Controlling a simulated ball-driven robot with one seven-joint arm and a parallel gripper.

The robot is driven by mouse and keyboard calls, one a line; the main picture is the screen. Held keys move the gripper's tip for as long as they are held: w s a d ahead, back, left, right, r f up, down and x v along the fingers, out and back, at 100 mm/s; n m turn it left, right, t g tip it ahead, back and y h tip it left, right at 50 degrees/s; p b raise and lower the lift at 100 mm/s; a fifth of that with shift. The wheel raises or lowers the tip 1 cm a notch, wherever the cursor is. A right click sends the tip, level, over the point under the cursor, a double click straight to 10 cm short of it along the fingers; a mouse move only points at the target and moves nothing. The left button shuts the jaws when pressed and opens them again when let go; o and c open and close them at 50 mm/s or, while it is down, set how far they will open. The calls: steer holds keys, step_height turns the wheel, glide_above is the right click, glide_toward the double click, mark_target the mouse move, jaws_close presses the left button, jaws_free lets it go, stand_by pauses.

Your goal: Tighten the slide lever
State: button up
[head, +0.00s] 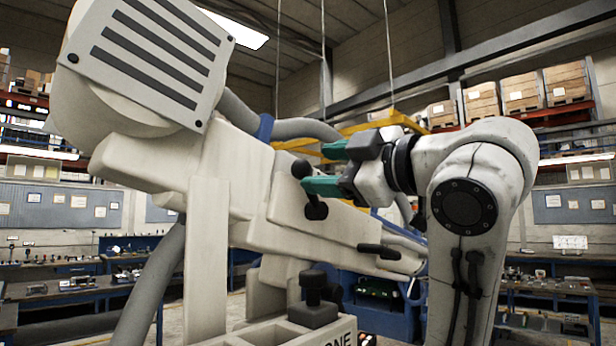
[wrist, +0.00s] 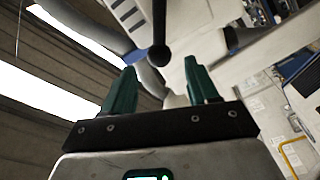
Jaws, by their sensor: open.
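A black lever with a round ball end (head: 300,169) sits on the side of the cream microscope arm (head: 240,180). I take it as the slide lever; no label shows. It runs down to a dark hub. In the wrist view its ball end (wrist: 158,55) appears beyond and between the fingertips. My gripper (head: 326,169) is open, with two green fingers pointing left toward the ball. In the wrist view the fingers (wrist: 164,78) stand wide apart with nothing held between them. Whether a finger touches the lever cannot be told.
A second black handle (head: 378,251) sticks out lower on the microscope arm. A black knob (head: 313,285) stands on the base below. A grey hose (head: 300,128) and a yellow frame (head: 385,122) are behind my gripper. Workbenches (head: 75,290) and shelves are farther back.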

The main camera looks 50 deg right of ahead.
steer(key=shift+s+f+b, duration=0.2)
steer(key=shift+s+b, duration=0.2)
steer(key=shift+s, duration=1.95)
